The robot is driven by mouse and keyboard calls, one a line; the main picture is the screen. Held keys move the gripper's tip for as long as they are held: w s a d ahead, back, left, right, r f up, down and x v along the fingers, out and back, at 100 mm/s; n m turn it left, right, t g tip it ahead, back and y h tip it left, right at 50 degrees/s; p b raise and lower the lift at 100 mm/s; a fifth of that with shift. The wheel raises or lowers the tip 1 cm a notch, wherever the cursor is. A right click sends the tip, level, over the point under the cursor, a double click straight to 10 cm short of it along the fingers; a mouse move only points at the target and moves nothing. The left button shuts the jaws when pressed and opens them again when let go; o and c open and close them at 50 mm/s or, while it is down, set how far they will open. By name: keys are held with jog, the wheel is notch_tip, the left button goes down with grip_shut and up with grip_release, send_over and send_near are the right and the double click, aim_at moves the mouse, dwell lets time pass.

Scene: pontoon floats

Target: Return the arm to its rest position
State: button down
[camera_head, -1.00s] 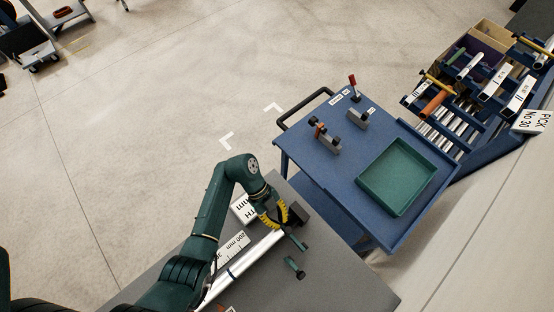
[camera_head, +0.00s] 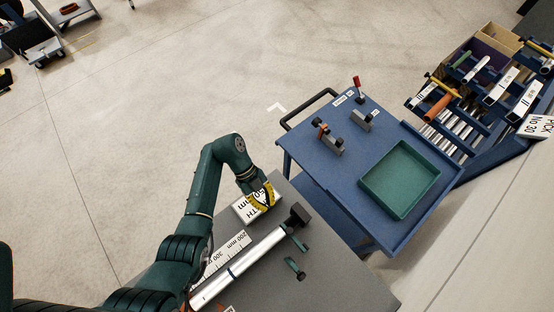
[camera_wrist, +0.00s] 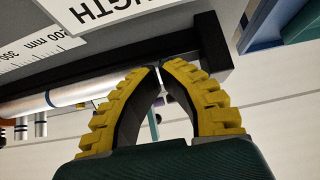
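My arm is dark green and reaches over the grey bench (camera_head: 335,275) in the head view. My gripper (camera_head: 268,194) has yellow ribbed fingers and hangs over a white length sign, apart from the silver tube (camera_head: 240,270). In the wrist view the two fingertips of my gripper (camera_wrist: 159,67) come together almost touching, with nothing visible held between them. The silver tube (camera_wrist: 90,92) lies behind the fingers there, beside a printed millimetre scale (camera_wrist: 35,48) and against a dark end block (camera_wrist: 212,48).
A blue cart (camera_head: 335,178) with a green tray (camera_head: 372,184) and small clamp fixtures (camera_head: 328,140) stands right of the bench. A blue rack (camera_head: 450,140) of tubes stands beyond it. Small green fixtures (camera_head: 294,268) sit beside the tube. The floor (camera_head: 150,100) at left is open.

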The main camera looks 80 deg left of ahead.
jog(key=shift+s+a+f, duration=0.2)
jog(key=shift+s+a, duration=0.15)
jog(key=shift+a, duration=0.2)
jog(key=shift+s+a+f, duration=0.2)
jog(key=shift+s+a, duration=0.15)
jog(key=shift+a, duration=0.2)
